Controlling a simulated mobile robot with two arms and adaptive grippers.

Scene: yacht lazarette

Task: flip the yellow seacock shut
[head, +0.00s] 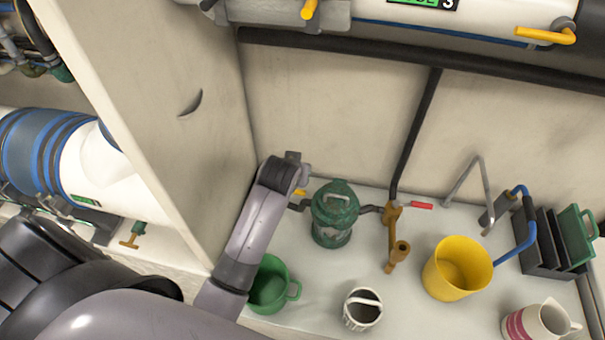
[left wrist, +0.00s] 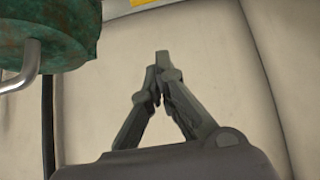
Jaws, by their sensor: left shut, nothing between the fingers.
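A small piece of yellow (head: 300,192), which looks like a seacock lever, shows in the head view just below my left gripper, left of the green strainer (head: 335,212). My gripper and wrist hide most of it, so its angle cannot be told. My left gripper (head: 304,174) is close above it; contact cannot be told. In the left wrist view its fingers (left wrist: 160,68) are shut with nothing between them, against a cream wall. The strainer's green body (left wrist: 55,30) is at the upper left there. My right gripper is not in view.
A bronze valve (head: 392,235) with a red lever (head: 421,206) stands right of the strainer. A green mug (head: 270,285), a dark-filled cup (head: 362,309), a yellow bucket (head: 457,268) and a striped jug (head: 538,322) stand on the shelf. Other yellow handles (head: 550,36) are above.

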